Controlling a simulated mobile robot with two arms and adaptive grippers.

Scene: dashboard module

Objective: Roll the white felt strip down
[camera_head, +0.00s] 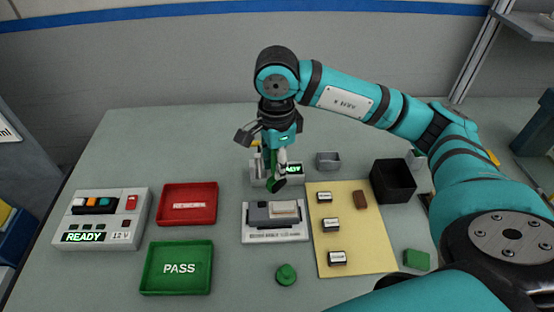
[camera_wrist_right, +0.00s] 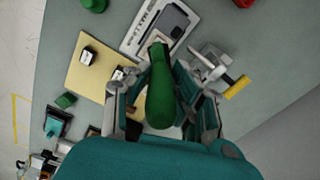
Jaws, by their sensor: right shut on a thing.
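My right gripper (camera_head: 273,158) is shut on a green-handled tool (camera_wrist_right: 160,98). The tool hangs down with a dark end (camera_head: 276,184), above and behind the grey module. The module (camera_head: 260,217) sits in a white fixture (camera_head: 275,236) at the middle of the table. A pale off-white piece (camera_head: 286,208) lies on the module's right part; I cannot tell for sure whether it is the felt strip. The tool's dark end appears near the module (camera_wrist_right: 172,22) in the right wrist view; contact cannot be made out. My left gripper is not in view.
A READY box (camera_head: 102,219), a red tray (camera_head: 187,204) and a green PASS tray (camera_head: 177,268) stand left. A yellow mat (camera_head: 350,262) with several small parts, a black bin (camera_head: 393,181) and a green block (camera_head: 416,260) are right. A green knob (camera_head: 286,275) stands in front.

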